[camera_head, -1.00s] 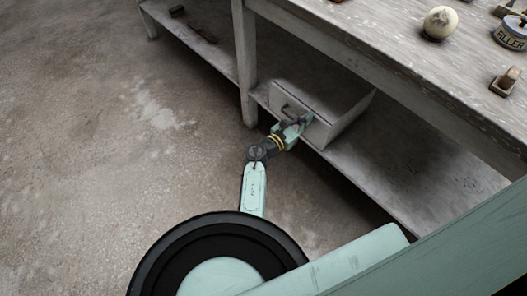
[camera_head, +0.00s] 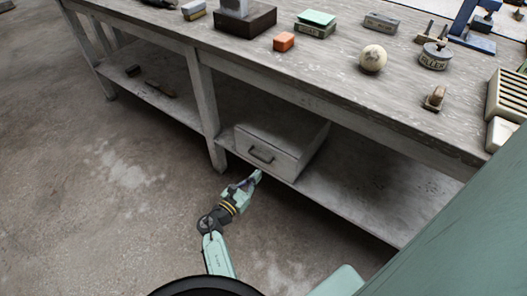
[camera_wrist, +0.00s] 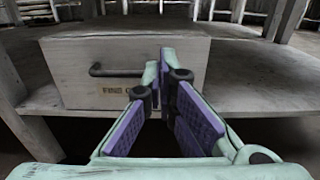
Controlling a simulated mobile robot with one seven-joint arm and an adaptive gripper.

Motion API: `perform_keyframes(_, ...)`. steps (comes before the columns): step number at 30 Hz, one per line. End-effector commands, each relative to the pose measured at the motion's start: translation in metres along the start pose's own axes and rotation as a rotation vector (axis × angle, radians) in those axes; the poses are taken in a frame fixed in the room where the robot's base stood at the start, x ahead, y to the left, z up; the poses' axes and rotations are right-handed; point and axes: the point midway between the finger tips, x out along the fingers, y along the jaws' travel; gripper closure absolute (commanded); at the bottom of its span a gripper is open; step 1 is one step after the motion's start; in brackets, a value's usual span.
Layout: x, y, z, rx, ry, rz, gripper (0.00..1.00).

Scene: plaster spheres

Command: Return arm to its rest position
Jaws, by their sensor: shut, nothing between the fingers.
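My gripper (camera_head: 256,177) is shut and empty, in front of the lower shelf and below the drawer box in the head view. In the wrist view my gripper (camera_wrist: 165,70) shows its two mint fingers with purple pads, meeting at the tips. My arm reaches up to it from the bottom of the head view. The grey drawer box (camera_head: 270,153) sits on the shelf with a dark handle on its front. It also shows in the wrist view (camera_wrist: 75,60), partly hidden by the fingers, with a partly covered label below the handle.
The workbench (camera_head: 290,78) carries a plaster sphere (camera_head: 373,59), a filler tin (camera_head: 435,56), an orange block (camera_head: 284,41) and several other tools. Its lower shelf (camera_head: 370,190) and a leg (camera_head: 204,100) stand close to my gripper. The concrete floor (camera_head: 90,200) at left is clear.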

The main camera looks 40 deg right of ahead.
Motion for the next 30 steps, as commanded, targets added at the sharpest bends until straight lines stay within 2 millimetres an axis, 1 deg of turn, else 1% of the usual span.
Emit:
perform_keyframes(1,-0.008,0.000,0.003,-0.002,0.000,0.002,1.00)
perform_keyframes(3,-0.016,0.000,0.002,-0.003,0.000,0.001,1.00)
perform_keyframes(6,-0.024,0.000,0.001,-0.002,0.000,0.000,1.00)
perform_keyframes(15,-0.027,0.000,-0.001,-0.001,0.000,-0.001,1.00)
perform_keyframes(17,-0.028,0.005,0.002,0.016,0.004,0.008,1.00)
perform_keyframes(19,-0.033,0.022,0.007,0.072,0.020,0.034,1.00)
perform_keyframes(20,-0.036,0.033,0.012,0.111,0.032,0.053,1.00)
perform_keyframes(23,-0.056,0.085,0.034,0.291,0.093,0.144,1.00)
perform_keyframes(24,-0.067,0.110,0.046,0.380,0.126,0.190,1.00)
perform_keyframes(26,-0.087,0.147,0.065,0.517,0.182,0.261,1.00)
perform_keyframes(27,-0.103,0.170,0.079,0.605,0.223,0.308,1.00)
perform_keyframes(29,-0.126,0.203,0.102,0.732,0.286,0.379,1.00)
perform_keyframes(30,-0.144,0.223,0.118,0.813,0.329,0.427,1.00)
